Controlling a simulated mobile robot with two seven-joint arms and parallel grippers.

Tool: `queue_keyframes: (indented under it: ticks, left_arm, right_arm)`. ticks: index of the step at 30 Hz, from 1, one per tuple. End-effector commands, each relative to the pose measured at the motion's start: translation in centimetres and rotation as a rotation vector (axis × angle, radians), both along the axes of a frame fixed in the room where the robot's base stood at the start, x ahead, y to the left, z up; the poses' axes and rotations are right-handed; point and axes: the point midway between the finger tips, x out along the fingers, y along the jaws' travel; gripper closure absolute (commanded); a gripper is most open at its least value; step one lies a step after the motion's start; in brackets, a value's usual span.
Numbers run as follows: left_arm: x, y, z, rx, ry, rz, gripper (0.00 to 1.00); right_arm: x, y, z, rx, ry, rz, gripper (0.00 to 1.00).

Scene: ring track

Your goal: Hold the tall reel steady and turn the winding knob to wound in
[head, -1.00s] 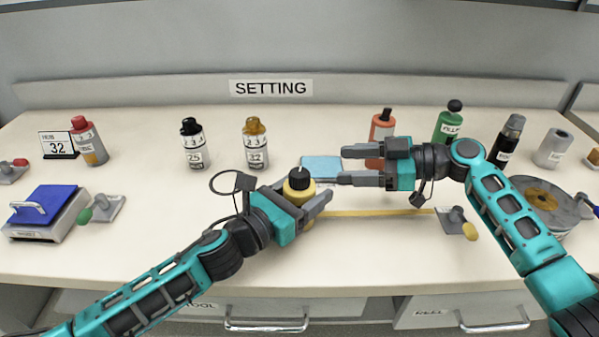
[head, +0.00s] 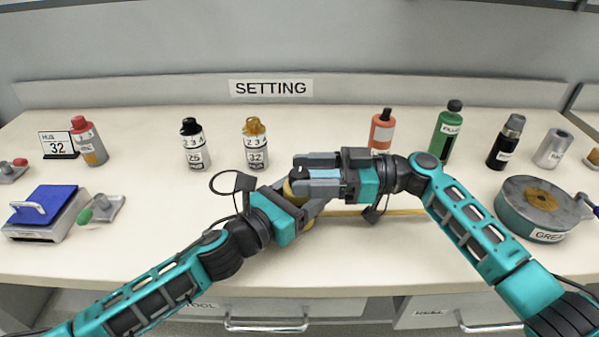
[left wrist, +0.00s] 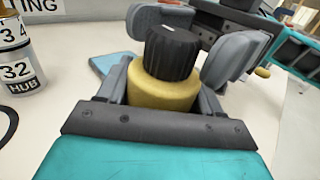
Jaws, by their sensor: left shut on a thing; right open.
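The tall reel (left wrist: 160,92) has a yellow body. A black ribbed winding knob (left wrist: 172,52) with a pale mark sits on its top. My left gripper (head: 303,203) is shut on the yellow body, which stands upright between its fingers in the left wrist view. My right gripper (head: 298,173) is open and comes in from the right at the reel's top. In the left wrist view its two fingers lie on either side of the knob, with a gap visible at least on the right. In the head view the right gripper hides most of the knob.
A light blue pad (left wrist: 108,64) lies behind the reel. A yellow strip (head: 400,212) runs right along the table. Several bottles stand behind, including an orange one (head: 382,131) and a green one (head: 447,131). A round grease tin (head: 522,216) is at right, a blue-topped block (head: 50,204) at left.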

Motion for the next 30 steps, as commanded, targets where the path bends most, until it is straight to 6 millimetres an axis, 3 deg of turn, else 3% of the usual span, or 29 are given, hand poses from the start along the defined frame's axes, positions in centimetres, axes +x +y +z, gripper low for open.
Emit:
queue_keyframes:
  ticks: [6, 14, 30]
  left_arm:
    - [0.0, 0.0, -0.1, 0.001, 0.001, 0.000, 0.71]
    - [0.0, 0.0, -0.1, 0.001, 0.001, 0.000, 0.71]
    - [0.0, 0.0, -0.1, 0.001, 0.001, 0.000, 0.71]
  right_arm:
    - [0.0, 1.7, 0.0, -0.001, -0.001, 0.000, 0.38]
    - [0.0, 1.8, 0.0, -0.001, 0.000, -0.001, 0.38]
    - [0.0, 1.7, 0.0, -0.001, 0.000, -0.001, 0.88]
